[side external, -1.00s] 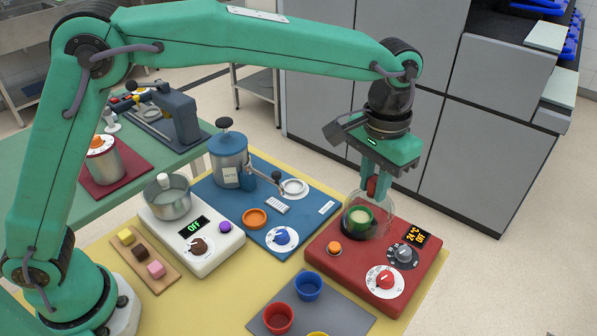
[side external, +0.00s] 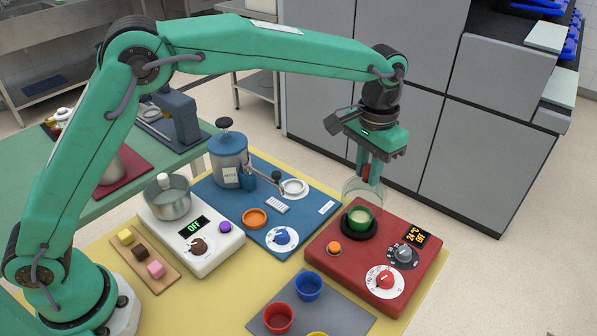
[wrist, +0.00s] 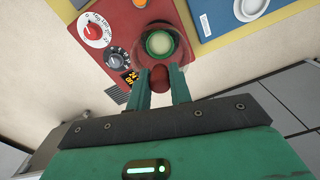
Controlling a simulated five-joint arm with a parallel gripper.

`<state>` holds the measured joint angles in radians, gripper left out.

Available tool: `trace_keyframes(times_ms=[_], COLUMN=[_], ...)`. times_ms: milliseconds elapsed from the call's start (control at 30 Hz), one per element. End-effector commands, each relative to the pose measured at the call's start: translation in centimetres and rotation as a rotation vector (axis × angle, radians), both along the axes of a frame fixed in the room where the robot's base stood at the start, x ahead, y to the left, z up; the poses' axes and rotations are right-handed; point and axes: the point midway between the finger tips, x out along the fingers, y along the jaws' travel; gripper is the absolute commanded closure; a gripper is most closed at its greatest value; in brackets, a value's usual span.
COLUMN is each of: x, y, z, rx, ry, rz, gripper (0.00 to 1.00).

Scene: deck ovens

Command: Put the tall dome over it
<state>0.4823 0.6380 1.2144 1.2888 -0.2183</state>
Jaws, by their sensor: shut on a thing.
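My gripper (side external: 370,176) is shut on the red knob of a clear dome (side external: 353,187). The knob also shows between my fingers in the wrist view (wrist: 159,78). A green cup with pale contents (side external: 358,220) stands upright on a round black plate (side external: 372,232) on the red unit (side external: 330,262). In the side view the dome hangs just above or behind the cup and the cup's front is uncovered. In the wrist view the clear rim overlaps the cup (wrist: 159,44). The exact gap between rim and cup is hard to tell.
The red unit carries dials, an orange button (side external: 334,248) and a display (side external: 416,238). A grey mat (side external: 345,312) with coloured cups is in front.

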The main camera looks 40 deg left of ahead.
Motion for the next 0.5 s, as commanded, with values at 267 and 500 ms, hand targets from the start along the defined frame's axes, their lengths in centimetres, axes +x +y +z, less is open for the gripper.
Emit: trace_keyframes(times_ms=[267,500], x=[0.0,0.0], y=[0.0,0.0], z=[-1.9,-3.6], rx=[0.000,0.000], ry=[0.001,0.001], rz=[0.000,0.000], gripper=[1.00,1.00])
